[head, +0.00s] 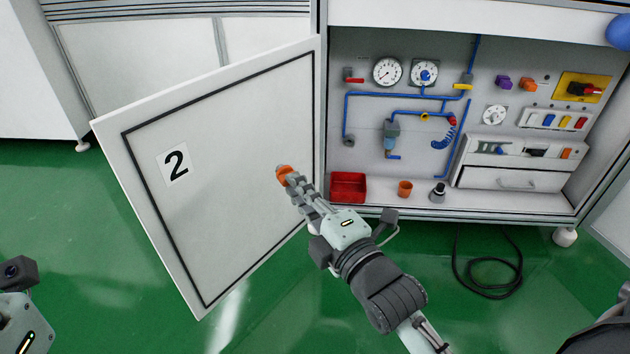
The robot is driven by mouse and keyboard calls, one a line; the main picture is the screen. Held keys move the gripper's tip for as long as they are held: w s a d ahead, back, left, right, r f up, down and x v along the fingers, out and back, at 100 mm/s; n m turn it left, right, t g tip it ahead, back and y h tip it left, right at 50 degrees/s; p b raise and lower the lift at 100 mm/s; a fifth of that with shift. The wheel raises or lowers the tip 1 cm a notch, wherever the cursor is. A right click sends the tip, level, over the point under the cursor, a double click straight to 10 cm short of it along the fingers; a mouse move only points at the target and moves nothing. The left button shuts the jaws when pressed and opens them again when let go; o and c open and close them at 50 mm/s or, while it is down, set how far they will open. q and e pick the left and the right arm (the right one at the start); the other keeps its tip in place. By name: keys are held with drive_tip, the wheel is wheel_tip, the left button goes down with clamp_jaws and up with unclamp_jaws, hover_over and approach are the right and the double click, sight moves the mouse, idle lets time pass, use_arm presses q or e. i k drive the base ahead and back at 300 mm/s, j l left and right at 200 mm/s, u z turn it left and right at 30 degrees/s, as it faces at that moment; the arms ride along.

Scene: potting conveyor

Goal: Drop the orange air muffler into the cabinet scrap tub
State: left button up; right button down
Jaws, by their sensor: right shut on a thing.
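The orange air muffler (282,171) is at the fingertips of my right gripper (289,180), which is shut on it. The gripper holds it in front of the open cabinet door, left of the cabinet opening. The red scrap tub (348,187) stands on the cabinet floor at its left end, to the right of the muffler and slightly lower in the picture. The inside of the tub looks empty from here. Only the body of my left gripper (20,318) shows at the lower left corner; its fingers are out of view.
The white door (225,215) marked 2 stands open at the left. A small orange cup (405,188) and a dark-and-white fitting (438,192) stand right of the tub. Gauges (387,71), blue pipes and a drawer (510,179) fill the cabinet. A black cable (490,288) lies on the green floor.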

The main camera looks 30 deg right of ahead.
sight(341, 189)
drive_tip(key=l+u, duration=0.15)
drive_tip(key=l, duration=0.35)
drive_tip(key=k+l+u, duration=0.15)
drive_tip(key=l, duration=0.35)
drive_tip(key=l+u, duration=0.15)
drive_tip(key=l, duration=0.4)
drive_tip(key=i+l+u, duration=0.15)
drive_tip(key=i+l, duration=0.25)
drive_tip(key=l, duration=0.1)
